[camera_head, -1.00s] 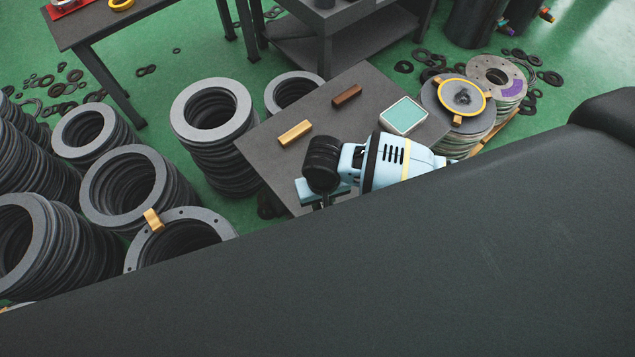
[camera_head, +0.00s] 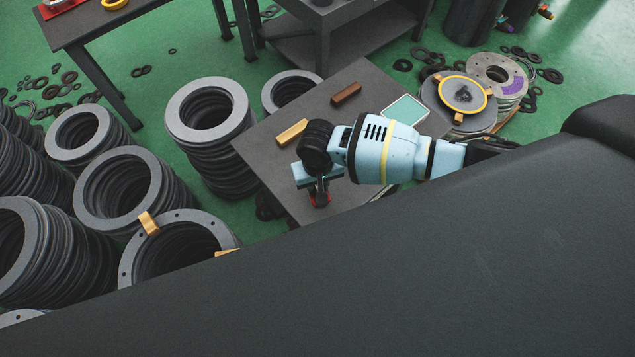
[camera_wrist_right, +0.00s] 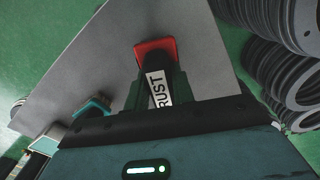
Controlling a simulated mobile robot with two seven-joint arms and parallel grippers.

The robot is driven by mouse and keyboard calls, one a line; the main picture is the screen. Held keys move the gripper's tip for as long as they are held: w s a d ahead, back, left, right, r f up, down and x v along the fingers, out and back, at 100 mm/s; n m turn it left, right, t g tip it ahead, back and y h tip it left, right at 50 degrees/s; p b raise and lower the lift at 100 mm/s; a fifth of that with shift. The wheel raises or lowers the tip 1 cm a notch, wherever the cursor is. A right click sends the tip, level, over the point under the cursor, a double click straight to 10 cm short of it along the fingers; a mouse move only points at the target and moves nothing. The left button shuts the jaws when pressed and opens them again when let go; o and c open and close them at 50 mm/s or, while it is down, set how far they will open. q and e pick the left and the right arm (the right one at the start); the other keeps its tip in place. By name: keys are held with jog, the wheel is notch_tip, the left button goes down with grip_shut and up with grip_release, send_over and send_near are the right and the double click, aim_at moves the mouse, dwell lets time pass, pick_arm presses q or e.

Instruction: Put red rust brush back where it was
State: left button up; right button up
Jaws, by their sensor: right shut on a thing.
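In the right wrist view the brush (camera_wrist_right: 157,88) has a dark body, a white label reading "RUST" and a red end pointing away from the gripper. My right gripper (camera_head: 318,182) is shut on it, over the front left part of the grey tabletop (camera_head: 282,178). I cannot tell whether the red end touches the tabletop. My left gripper is not in view.
A yellow block (camera_head: 291,132), a brown block (camera_head: 346,93) and a teal-topped box (camera_head: 405,111) are on the tabletop. Stacks of grey flanged rings (camera_head: 211,110) stand to the left. A yellow-rimmed disc (camera_head: 464,94) tops a stack at right. A large dark surface fills the foreground.

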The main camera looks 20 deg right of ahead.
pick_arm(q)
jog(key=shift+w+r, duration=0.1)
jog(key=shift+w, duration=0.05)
pick_arm(e)
jog(key=shift+r, duration=0.1)
jog(key=shift+f, duration=0.25)
jog(key=o, duration=1)
jog(key=shift+c, duration=0.2)
jog(key=shift+r, duration=0.15)
notch_tip(320, 180, up, 11)
jog(key=shift+f+p, duration=0.1)
jog(key=shift+p, duration=1.1)
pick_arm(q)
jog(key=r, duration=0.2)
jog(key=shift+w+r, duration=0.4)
pick_arm(e)
jog(key=shift+r, duration=0.7)
